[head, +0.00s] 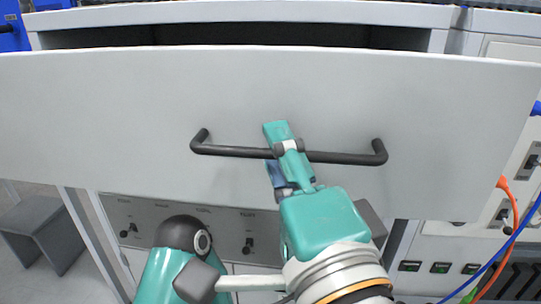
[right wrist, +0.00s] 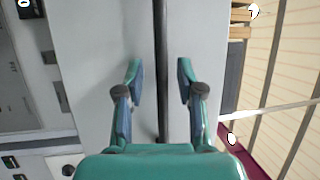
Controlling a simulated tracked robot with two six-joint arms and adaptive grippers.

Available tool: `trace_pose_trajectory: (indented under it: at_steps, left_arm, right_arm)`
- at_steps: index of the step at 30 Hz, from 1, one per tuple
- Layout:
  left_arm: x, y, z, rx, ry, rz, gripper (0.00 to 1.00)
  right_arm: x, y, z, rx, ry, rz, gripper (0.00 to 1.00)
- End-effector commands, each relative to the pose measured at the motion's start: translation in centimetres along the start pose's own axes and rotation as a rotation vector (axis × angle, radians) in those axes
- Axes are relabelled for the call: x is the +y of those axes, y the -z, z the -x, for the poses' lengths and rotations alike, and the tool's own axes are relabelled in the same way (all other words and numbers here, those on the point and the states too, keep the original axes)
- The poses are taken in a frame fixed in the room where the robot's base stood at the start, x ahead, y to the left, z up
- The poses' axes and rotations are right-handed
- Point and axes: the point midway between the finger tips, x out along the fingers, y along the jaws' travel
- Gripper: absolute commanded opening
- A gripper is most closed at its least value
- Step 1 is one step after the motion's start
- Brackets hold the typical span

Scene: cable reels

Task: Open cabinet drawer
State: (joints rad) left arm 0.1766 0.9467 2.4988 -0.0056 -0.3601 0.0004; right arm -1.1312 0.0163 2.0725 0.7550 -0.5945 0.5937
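The drawer has a wide, light grey front (head: 110,105) that fills the upper head view. It stands out from the cabinet (head: 250,14), and a dark gap shows above its top edge. A black bar handle (head: 345,158) runs across the front. My right gripper (head: 279,152) is at the middle of the handle, one finger above the bar and one below. In the right wrist view, the bar (right wrist: 159,60) passes between the fingers of my right gripper (right wrist: 160,75), with space on both sides. The gripper is open around it. My left gripper is not in view.
Control panels with switches (head: 440,267) are at the lower right, with orange (head: 512,215) and blue (head: 497,253) cables hanging beside them. A grey stool-like block (head: 42,225) stands on the floor at the lower left.

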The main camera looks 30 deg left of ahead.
Motion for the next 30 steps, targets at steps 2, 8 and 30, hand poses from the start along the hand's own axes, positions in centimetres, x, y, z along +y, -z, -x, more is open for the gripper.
trace_pose_trajectory:
  at_steps: [2,8,30]
  left_arm:
    - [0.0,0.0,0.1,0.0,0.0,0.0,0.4]
    - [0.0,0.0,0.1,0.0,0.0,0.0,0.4]
    - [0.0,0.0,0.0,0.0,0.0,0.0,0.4]
  right_arm:
    - [-0.1,0.0,0.2,0.001,0.002,0.0,0.37]
    - [-0.1,-0.1,2.4,-0.002,0.002,-0.002,0.37]
    - [0.1,-0.2,7.7,-0.002,-0.001,0.0,0.37]
